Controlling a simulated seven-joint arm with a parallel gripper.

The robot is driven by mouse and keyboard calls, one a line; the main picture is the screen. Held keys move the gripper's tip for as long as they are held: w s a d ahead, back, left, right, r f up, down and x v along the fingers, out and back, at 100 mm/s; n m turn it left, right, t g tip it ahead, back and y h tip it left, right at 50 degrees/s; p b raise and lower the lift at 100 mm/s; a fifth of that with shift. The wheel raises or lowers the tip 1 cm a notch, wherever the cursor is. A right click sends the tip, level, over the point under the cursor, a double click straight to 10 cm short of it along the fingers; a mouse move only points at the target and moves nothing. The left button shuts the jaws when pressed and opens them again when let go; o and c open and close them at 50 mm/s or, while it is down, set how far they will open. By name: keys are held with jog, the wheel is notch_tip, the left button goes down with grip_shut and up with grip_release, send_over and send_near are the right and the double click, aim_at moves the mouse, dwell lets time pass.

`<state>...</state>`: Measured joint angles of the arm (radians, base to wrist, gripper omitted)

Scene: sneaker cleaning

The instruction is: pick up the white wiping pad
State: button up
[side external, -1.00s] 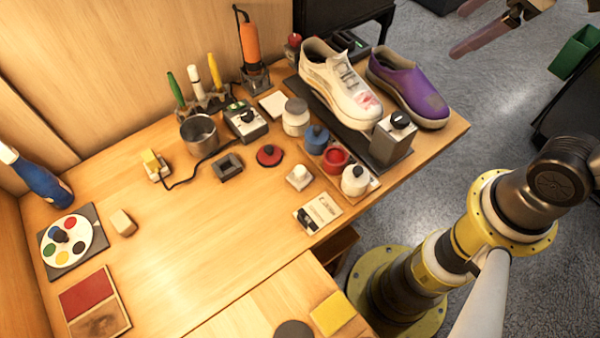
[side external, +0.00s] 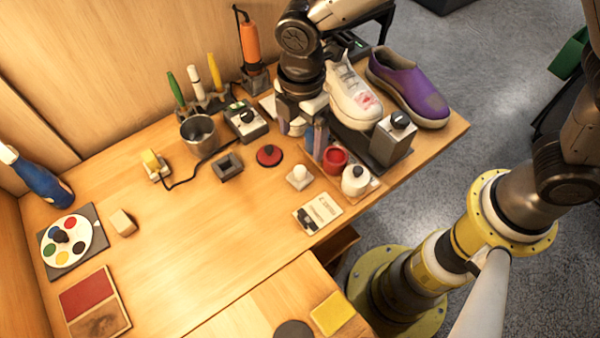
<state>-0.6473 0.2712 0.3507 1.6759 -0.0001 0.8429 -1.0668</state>
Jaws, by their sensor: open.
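A flat white square (side external: 266,104) lies farther back, partly hidden by my arm; I cannot tell for certain which of the two is the wiping pad. My gripper (side external: 303,140) points down, open, above and behind the knobbed pad and apart from it. A white jar shows partly behind the fingers, and the blue-topped one is largely hidden.
A white sneaker (side external: 352,98) and a purple shoe (side external: 408,88) stand at the back right. A red pot (side external: 335,158), a white pot (side external: 355,180) and a grey box (side external: 393,140) crowd the right side.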

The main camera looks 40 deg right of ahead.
aim_at(300, 168)
notch_tip(300, 168, down, 13)
jog(key=shift+w+r, duration=0.15)
jog(key=c, duration=1.4)
jog(key=shift+r, duration=0.15)
jog(key=shift+r, duration=0.5)
notch_tip(300, 168, up, 2)
jog(key=shift+r, duration=0.2)
jog(key=s+d+r, duration=0.2)
jog(key=s+r, duration=0.1)
jog(key=s+d+r, duration=0.3)
jog(key=s, duration=0.1)
jog(key=s+d+r, duration=0.3)
jog(key=s, duration=0.1)
jog(key=shift+s+d+r, duration=0.1)
jog(key=shift+d+r, duration=0.1)
